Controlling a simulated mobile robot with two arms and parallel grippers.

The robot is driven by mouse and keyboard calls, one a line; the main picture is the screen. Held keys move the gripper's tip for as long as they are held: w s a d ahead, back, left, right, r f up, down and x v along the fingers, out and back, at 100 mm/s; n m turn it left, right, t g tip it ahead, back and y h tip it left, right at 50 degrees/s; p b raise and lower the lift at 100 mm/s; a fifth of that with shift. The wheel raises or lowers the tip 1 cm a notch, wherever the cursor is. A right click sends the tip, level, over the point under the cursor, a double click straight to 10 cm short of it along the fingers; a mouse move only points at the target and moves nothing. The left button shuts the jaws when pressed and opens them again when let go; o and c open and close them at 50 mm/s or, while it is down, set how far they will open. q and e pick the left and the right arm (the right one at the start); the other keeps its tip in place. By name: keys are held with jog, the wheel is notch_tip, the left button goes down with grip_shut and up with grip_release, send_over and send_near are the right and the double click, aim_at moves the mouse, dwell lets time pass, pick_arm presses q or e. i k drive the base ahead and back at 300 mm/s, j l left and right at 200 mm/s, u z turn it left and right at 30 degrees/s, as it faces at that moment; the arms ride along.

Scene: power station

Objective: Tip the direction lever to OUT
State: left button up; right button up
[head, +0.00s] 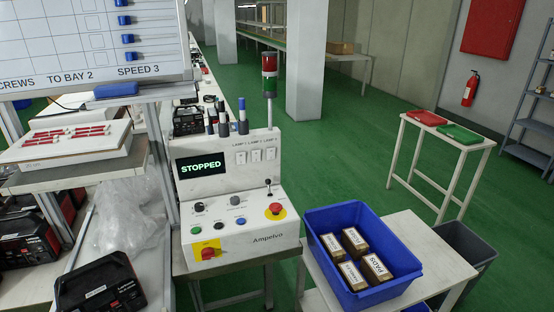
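A white control console (235,222) stands in the middle of the head view, with a display (202,165) reading STOPPED. A small upright lever with a dark knob (269,184) stands on the right of its sloped panel, just above the red emergency button (276,210). It looks like the direction lever, but its markings are too small to read and I cannot tell which way it is tipped. Neither of my grippers is in view.
The panel also has dark knobs, coloured buttons and a red rotary switch (208,253) on yellow. A blue bin (328,275) with several boxes stands on a table to the right. A whiteboard (95,45) overhangs the left.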

aim_at(268, 181)
jog(key=j+z, duration=0.3)
jog(key=z, duration=0.15)
jog(key=i+j+z, duration=0.1)
jog(key=j+z, duration=0.2)
jog(key=z, duration=0.15)
